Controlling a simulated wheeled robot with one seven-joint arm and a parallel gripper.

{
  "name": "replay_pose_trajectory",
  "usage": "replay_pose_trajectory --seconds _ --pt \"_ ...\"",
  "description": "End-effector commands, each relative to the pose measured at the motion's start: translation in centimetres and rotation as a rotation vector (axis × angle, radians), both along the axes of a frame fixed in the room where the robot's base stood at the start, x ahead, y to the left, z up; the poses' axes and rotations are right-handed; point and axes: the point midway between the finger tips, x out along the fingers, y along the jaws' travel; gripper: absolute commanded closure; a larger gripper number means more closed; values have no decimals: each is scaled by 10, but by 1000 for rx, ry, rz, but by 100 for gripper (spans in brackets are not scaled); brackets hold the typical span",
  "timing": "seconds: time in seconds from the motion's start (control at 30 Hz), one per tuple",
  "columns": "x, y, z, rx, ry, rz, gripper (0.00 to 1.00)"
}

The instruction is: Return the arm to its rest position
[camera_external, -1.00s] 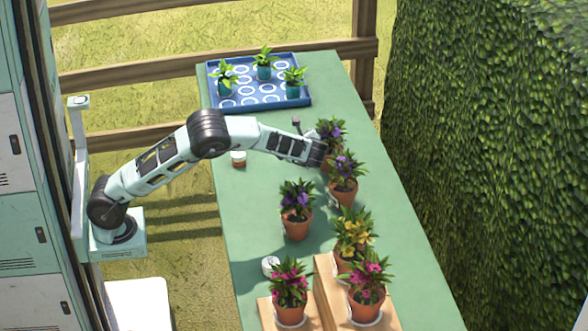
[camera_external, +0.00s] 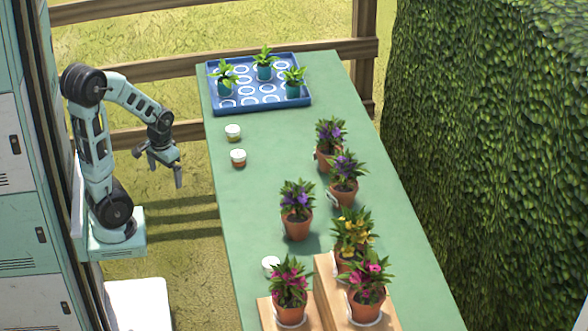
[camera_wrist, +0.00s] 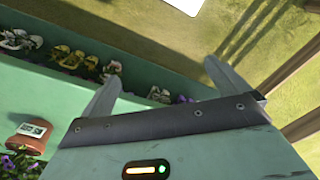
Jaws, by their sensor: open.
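My arm is folded back over its base at the left of the outside view, clear of the green table (camera_external: 265,190). My gripper (camera_external: 164,174) hangs off the table's left side, over the grass, with its fingers apart and nothing between them. In the wrist view, the two fingers of my gripper (camera_wrist: 160,82) are spread and empty. A terracotta pot (camera_wrist: 28,135) with a white label and purple flowers shows at the left of that view.
Purple-flowered pots (camera_external: 297,229) stand on the table; others stand on wooden risers (camera_external: 330,292). A blue tray (camera_external: 245,107) holds small seedlings. Two small jars (camera_external: 233,133) (camera_external: 238,158) sit near the table's left edge. A hedge (camera_external: 490,150) borders the right.

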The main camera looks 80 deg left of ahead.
Motion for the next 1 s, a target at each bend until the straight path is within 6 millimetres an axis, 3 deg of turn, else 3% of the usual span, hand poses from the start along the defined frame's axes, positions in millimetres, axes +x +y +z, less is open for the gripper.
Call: replay_pose_trajectory --seconds 0.03,0.17,0.5,0.6,0.8,1.0 --pt "0 0 21 0 2 -2 0" --pt "0 0 47 0 3 -5 0" --pt "0 1 141 0 5 -10 0" --pt "0 1 160 1 5 -11 0" --pt "0 1 175 1 6 -11 0" --pt "0 1 155 1 6 -11 0"
